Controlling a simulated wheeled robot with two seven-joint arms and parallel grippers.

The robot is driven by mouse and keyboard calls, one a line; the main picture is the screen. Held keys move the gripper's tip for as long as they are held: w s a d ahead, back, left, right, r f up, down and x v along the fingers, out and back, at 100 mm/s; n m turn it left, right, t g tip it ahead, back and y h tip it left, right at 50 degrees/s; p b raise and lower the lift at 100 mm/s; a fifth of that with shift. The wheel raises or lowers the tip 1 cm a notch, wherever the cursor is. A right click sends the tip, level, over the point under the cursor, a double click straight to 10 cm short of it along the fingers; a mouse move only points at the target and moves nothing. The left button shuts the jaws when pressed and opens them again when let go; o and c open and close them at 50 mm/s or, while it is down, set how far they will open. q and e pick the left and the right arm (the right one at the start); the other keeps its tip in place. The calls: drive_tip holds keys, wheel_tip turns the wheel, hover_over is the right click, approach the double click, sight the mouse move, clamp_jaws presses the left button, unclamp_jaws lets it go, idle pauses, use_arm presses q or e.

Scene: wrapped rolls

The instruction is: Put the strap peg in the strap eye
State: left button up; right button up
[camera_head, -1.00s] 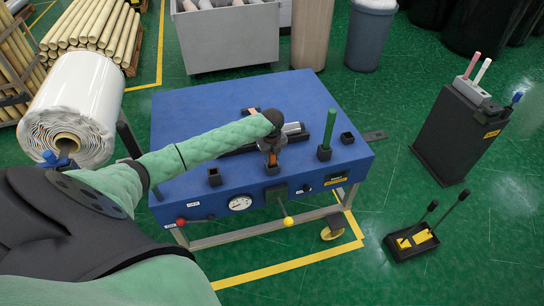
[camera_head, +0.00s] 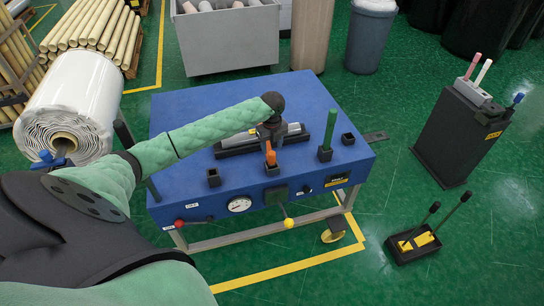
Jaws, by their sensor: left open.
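My left gripper (camera_head: 270,136) is over the middle of the blue table (camera_head: 190,125), pointing down and open. An orange peg (camera_head: 271,154) stands upright at a small black socket (camera_head: 272,169) near the table's front edge, just in front of the gripper; I cannot tell how deep it sits. A green peg (camera_head: 329,129) stands in another black socket (camera_head: 325,154) to the right. No label shows which peg is the strap peg or which socket is the strap eye. My right gripper is not in view.
Empty black sockets stand at left (camera_head: 214,178) and right (camera_head: 347,139) of the table. A silver bar in a black holder (camera_head: 240,147) lies behind the orange peg. A white roll (camera_head: 75,105) is at the left. A dark stand (camera_head: 455,135) and a black tray (camera_head: 412,246) are at the right.

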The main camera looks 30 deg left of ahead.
use_arm(q)
drive_tip(key=shift+r+b, duration=0.55)
drive_tip(key=shift+r, duration=2.15)
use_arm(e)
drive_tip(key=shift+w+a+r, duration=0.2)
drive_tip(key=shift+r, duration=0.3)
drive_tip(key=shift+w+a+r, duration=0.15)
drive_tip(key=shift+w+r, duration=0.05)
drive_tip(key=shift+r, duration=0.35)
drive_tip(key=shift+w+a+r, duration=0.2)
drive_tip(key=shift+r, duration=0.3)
